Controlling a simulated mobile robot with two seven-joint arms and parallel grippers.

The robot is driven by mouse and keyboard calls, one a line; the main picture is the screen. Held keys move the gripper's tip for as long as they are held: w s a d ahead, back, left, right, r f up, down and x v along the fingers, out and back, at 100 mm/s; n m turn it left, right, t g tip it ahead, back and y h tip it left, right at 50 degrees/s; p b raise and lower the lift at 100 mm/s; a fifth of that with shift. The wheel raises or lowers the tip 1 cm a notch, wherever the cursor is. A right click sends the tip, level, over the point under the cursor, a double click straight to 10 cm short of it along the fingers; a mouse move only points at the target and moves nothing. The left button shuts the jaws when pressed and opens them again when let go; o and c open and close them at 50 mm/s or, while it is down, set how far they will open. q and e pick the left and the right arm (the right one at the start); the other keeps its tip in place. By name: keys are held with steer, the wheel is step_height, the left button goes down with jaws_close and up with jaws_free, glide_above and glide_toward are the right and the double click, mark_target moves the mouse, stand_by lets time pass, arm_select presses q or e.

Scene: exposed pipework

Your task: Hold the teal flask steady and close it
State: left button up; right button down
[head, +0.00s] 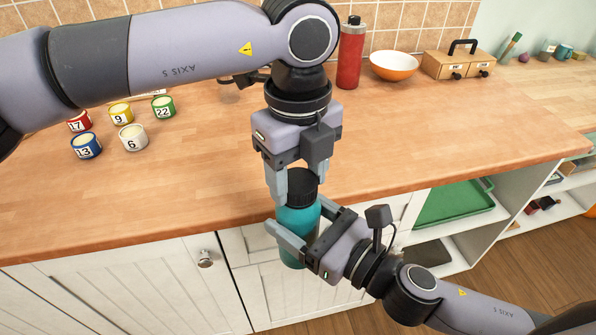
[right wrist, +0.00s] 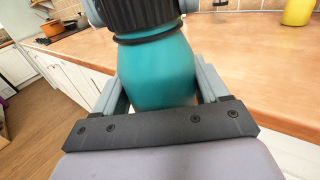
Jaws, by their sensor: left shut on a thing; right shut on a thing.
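The teal flask (head: 297,224) is upright in front of the counter's front edge, with a black ribbed cap (head: 301,189) at its top. My right gripper (head: 291,227) is shut on the flask's body from the lower right. In the right wrist view the flask (right wrist: 155,72) stands between the two fingers, with the black cap (right wrist: 140,14) above it. My left gripper (head: 298,188) points down from above, and its fingers are shut on the cap. The cap sits on the flask's top; whether it is fully tightened I cannot tell.
The wooden counter (head: 200,170) is mostly clear. Several numbered cups (head: 120,113) stand at the left. A red bottle (head: 351,55), an orange bowl (head: 393,66) and a wooden box (head: 459,62) stand at the back. A green tray (head: 455,203) lies on a shelf below.

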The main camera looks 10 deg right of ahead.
arm_select(q)
steer(key=m, duration=0.7)
steer(key=shift+m, duration=0.4)
steer(key=m, duration=0.4)
steer(key=shift+m, duration=0.3)
steer(key=m, duration=0.4)
steer(key=shift+m, duration=0.3)
steer(key=m, duration=0.4)
steer(key=shift+m, duration=0.3)
steer(key=m, duration=0.4)
steer(key=shift+m, duration=0.3)
steer(key=m, duration=0.4)
steer(key=shift+m, duration=0.3)
steer(key=m, duration=0.3)
steer(key=o, duration=1.3)
steer(key=shift+f, duration=0.1)
steer(key=shift+c, duration=0.2)
